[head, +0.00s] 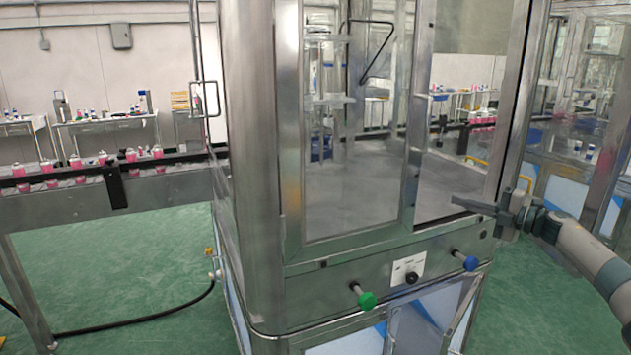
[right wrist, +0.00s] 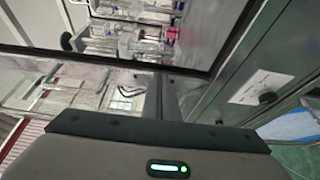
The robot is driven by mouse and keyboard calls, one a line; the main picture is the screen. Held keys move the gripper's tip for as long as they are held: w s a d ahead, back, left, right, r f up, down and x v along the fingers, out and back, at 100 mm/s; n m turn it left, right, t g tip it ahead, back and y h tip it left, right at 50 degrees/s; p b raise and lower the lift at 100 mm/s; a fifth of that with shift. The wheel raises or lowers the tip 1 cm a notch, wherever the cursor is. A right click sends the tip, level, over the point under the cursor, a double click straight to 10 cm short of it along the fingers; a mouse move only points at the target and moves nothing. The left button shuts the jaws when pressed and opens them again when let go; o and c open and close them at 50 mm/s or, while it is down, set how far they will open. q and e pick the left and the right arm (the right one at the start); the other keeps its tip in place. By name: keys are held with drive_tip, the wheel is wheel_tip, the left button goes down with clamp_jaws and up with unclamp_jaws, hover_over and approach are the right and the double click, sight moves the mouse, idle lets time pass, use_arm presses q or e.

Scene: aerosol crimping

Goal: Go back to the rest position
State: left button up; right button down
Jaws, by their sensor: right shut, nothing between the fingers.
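My right gripper (head: 483,207) shows at the right of the head view, its arm coming in from the right edge. Its fingers are shut with nothing between them and point left, in front of the right side of the crimping machine (head: 258,150). In the right wrist view the gripper body fills the bottom, with the shut fingers (right wrist: 167,100) reaching up beside a metal frame. My left gripper is not in view.
A conveyor (head: 160,185) with several pink bottles runs in from the left. Benches stand behind. Green floor (head: 130,270) is open at front left.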

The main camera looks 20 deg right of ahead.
drive_tip(key=shift+f, duration=0.1)
drive_tip(key=s+a+f+m+h, duration=0.15)
drive_tip(key=a+f+m, duration=0.25)
drive_tip(key=a+f, duration=0.7)
drive_tip(key=s+a+f+m+h, duration=0.1)
drive_tip(key=s+a+f+m, duration=0.3)
drive_tip(key=f, duration=1.4)
drive_tip(key=w+a+f+m+h, duration=0.1)
drive_tip(key=a+f+m, duration=0.2)
drive_tip(key=a+f, duration=0.8)
drive_tip(key=s+a+f+m+g+h, duration=0.1)
drive_tip(key=s+a+f+m+g, duration=0.15)
drive_tip(key=s+a+f, duration=0.6)
drive_tip(key=s+a+f+m+g+h, duration=0.2)
drive_tip(key=s+a+f+m, duration=0.15)
drive_tip(key=s+f, duration=0.95)
drive_tip(key=s+a+f+m+g, duration=0.2)
drive_tip(key=s+a+f, duration=0.3)
drive_tip(key=s, duration=0.4)
drive_tip(key=s+a+f+m+g, duration=0.1)
drive_tip(key=s+a+f+m, duration=0.1)
drive_tip(key=s+a+f, duration=0.4)
drive_tip(key=s+f, duration=0.2)
drive_tip(key=s, duration=0.2)
drive_tip(key=shift+a+g, duration=0.25)
drive_tip(key=shift+g, duration=0.1)
drive_tip(key=shift+d, duration=0.15)
